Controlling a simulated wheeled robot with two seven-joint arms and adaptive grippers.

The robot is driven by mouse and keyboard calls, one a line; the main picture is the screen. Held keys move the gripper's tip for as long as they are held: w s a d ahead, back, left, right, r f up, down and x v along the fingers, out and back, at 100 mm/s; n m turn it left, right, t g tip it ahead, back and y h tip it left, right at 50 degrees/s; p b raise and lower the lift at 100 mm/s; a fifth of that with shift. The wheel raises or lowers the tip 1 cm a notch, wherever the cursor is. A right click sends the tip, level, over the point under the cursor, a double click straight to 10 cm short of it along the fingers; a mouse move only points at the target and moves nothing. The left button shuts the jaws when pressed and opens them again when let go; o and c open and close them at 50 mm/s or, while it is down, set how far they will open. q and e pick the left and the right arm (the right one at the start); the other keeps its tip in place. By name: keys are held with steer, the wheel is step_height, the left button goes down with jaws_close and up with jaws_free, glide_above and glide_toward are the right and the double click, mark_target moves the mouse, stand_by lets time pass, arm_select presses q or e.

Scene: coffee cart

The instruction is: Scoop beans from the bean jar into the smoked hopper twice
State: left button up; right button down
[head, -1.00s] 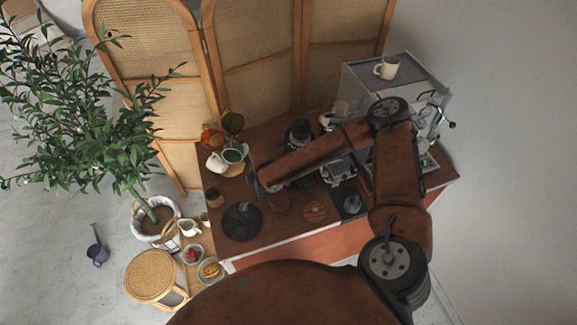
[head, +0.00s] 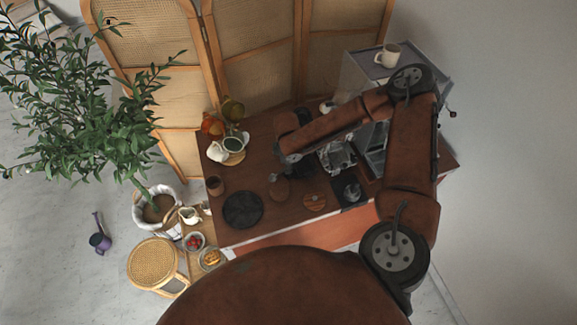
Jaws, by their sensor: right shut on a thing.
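My right arm reaches in from the right, over the counter (head: 262,228). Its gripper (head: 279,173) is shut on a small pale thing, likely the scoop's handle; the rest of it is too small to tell. The gripper is above the counter, just behind a round brown thing (head: 280,190), which may be the bean jar, though I cannot tell. The smoked hopper is not visible; my right forearm covers that part of the counter. No beans can be made out. My left gripper is not in view.
A black round mat (head: 243,210) and a small brown cup (head: 214,186) are at the left. A white pitcher (head: 217,152) and amber glassware (head: 212,125) stand at the back left. The espresso machine (head: 372,140) is right.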

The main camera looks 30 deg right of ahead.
step_height(320, 180, down, 4)
steer(key=b, duration=0.3)
steer(key=shift+f+b, duration=0.25)
steer(key=shift+b, duration=0.15)
steer(key=shift+f+b, duration=0.35)
steer(key=shift+f, duration=1.45)
steer(key=shift+r, duration=0.1)
steer(key=shift+r+p, duration=2.85)
steer(key=shift+p, duration=0.6)
steer(key=shift+r+p, duration=0.75)
steer(key=shift+r, duration=0.6)
steer(key=shift+f, duration=0.1)
